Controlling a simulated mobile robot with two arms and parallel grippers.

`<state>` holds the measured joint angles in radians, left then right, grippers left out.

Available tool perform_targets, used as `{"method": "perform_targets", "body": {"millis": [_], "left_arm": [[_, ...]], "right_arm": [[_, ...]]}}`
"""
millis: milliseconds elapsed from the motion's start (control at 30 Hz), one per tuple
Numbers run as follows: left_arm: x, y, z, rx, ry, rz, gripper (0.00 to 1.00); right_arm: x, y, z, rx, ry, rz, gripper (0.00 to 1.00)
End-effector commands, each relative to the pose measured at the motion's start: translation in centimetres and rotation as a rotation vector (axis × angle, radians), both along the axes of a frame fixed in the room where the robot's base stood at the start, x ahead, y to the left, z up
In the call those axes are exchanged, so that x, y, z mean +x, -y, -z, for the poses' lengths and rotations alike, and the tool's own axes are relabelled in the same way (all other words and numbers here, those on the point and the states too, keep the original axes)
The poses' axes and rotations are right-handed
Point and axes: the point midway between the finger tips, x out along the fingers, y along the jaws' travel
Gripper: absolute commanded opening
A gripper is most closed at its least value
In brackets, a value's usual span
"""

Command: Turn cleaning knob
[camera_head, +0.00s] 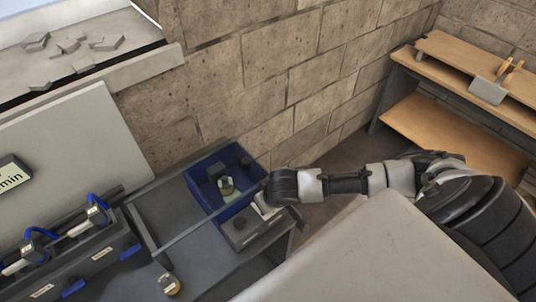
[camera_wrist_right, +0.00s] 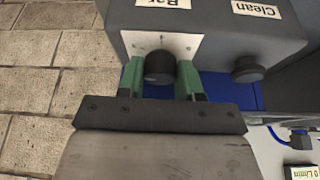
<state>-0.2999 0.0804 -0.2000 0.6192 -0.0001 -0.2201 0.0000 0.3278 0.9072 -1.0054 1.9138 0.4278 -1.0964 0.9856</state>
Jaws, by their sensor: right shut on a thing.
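In the right wrist view, my right gripper (camera_wrist_right: 160,78) has its two green fingers on either side of a round black knob (camera_wrist_right: 158,65). It is shut on this knob, which sits on a white plate (camera_wrist_right: 178,44) on a grey box. A label reading "Bar", upside down, lies above this knob. A second black knob (camera_wrist_right: 247,69) stands free to the right, below an upside-down "Clean" label (camera_wrist_right: 258,9). In the head view, my right gripper (camera_head: 262,203) reaches the grey box (camera_head: 250,228) from the right; the knobs are hard to make out there. My left gripper is not in view.
A blue bin (camera_head: 205,190) holding small items stands just behind the grey box. A dark metal frame and bench (camera_head: 190,258) lie to the left, with blue-handled devices (camera_head: 95,212) on a panel. A wooden shelf (camera_head: 450,125) stands at the right by the block wall.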

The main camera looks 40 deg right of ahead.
Motion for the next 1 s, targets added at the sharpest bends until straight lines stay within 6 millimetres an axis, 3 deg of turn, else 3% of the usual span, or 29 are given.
{"method": "perform_targets", "body": {"millis": [500,1000], "left_arm": [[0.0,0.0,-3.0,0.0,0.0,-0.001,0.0],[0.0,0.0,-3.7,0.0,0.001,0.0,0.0]], "right_arm": [[0.1,0.2,-0.3,0.001,0.0,-0.362,0.12],[0.2,0.3,-0.1,0.001,0.002,-0.615,0.12]]}}
